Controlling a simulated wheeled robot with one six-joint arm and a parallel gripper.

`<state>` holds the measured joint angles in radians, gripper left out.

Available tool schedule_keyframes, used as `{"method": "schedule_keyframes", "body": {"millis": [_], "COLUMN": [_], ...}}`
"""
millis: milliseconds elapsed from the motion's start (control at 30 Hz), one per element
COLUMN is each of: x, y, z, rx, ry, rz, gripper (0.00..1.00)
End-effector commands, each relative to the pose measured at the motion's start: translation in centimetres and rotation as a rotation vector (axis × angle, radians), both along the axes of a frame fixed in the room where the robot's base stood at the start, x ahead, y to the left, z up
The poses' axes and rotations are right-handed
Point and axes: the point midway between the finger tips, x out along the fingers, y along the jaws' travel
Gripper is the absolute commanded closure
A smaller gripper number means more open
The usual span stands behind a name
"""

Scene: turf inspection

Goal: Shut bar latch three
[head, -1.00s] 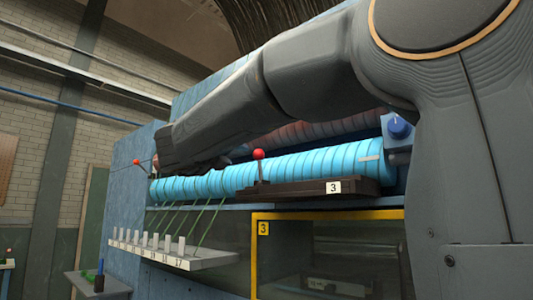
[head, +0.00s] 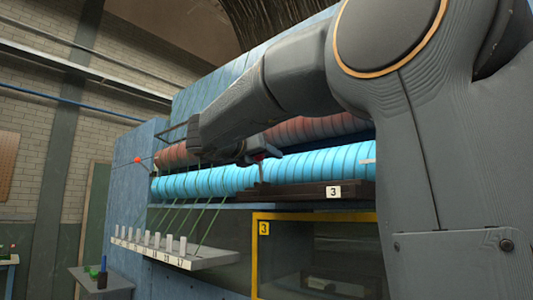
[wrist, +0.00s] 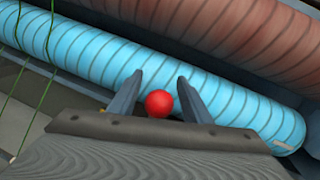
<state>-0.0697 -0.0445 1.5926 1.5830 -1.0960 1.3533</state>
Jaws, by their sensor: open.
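Bar latch three is a dark bar (head: 300,193) with a white "3" label, lying along the front below the blue ribbed roller (head: 320,164). Its lever carries a red ball knob (wrist: 158,104). In the wrist view the knob lies between the two fingers of my gripper (wrist: 159,76), close to the palm, with the fingertips reaching past it. Gaps show on both sides, so the fingers are open around it. In the head view my gripper (head: 264,155) is at the lever's top and mostly hides the knob. The lever's exact tilt is unclear.
A red-brown ribbed roller (head: 310,130) lies behind the blue one. Another red ball knob (head: 138,161) stands at the left end. A shelf (head: 190,257) with numbered white pegs and green strands, and a yellow frame (head: 255,260) marked 3, are below.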

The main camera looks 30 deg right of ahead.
Motion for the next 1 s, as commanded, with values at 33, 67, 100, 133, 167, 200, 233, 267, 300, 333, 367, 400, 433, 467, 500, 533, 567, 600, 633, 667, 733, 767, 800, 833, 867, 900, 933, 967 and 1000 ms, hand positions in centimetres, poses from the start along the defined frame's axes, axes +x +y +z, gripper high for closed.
{"method": "schedule_keyframes", "body": {"millis": [33, 67, 100, 133, 167, 200, 233, 267, 300, 333, 367, 400, 433, 467, 500, 533, 567, 600, 633, 667, 733, 767, 800, 833, 867, 900, 933, 967, 1000], "x": [0.1, 0.1, 0.2, 0.2, 0.2, 0.2, 0.2, 0.2, 0.2, 0.2, 0.2, 0.2, 0.2, 0.2, 0.2, 0.2, 0.2, 0.2, 0.2, 0.2, 0.2, 0.2, 0.3, 0.4, 0.5, 0.6, 0.8, 1.0, 1.2], "y": [-0.2, -0.2, -0.3, -0.3, -0.3, -0.3, -0.3, -0.3, -0.2, -0.2, -0.2, -0.2, -0.2, -0.2, -0.2, -0.2, -0.2, -0.2, -0.2, -0.2, -0.2, -0.1, 0.0, 0.1, 0.2, 0.5, 0.7, 0.9, 1.3], "z": [0.0, 0.0, 0.0, 0.0, 0.0, 0.0, 0.0, 0.0, 0.0, 0.0, 0.0, 0.0, 0.0, 0.0, 0.0, 0.0, 0.0, 0.0, 0.0, 0.0, 0.0, 0.0, -0.1, -0.1, -0.1, -0.1, -0.1, -0.2, -0.2], "rx": [0.000, 0.000, -0.001, -0.001, -0.001, -0.001, -0.001, -0.001, -0.001, -0.001, -0.001, -0.001, -0.001, -0.001, -0.001, -0.001, -0.001, -0.001, -0.001, -0.001, -0.001, -0.002, -0.005, -0.006, -0.010, -0.014, -0.018, -0.023, -0.031], "ry": [0.000, 0.000, 0.001, 0.001, 0.001, 0.001, 0.001, 0.001, 0.001, 0.001, 0.001, 0.000, 0.000, 0.000, 0.001, 0.001, 0.001, 0.000, 0.000, 0.000, 0.000, 0.000, -0.001, -0.002, -0.003, -0.004, -0.006, -0.008, -0.012], "rz": [0.000, 0.000, 0.000, 0.000, 0.000, 0.000, 0.000, 0.000, 0.000, 0.000, 0.000, 0.000, 0.000, 0.000, 0.000, 0.000, 0.000, 0.000, 0.000, 0.000, 0.001, 0.001, 0.003, 0.004, 0.007, 0.010, 0.013, 0.017, 0.022], "gripper": [0.56, 0.56, 0.56, 0.56, 0.56, 0.56, 0.56, 0.56, 0.57, 0.62, 0.68, 0.74, 0.79, 0.84, 0.91, 0.96, 1.00, 1.00, 1.00, 1.00, 1.00, 1.00, 1.00, 1.00, 1.00, 1.00, 1.00, 1.00, 1.00]}}
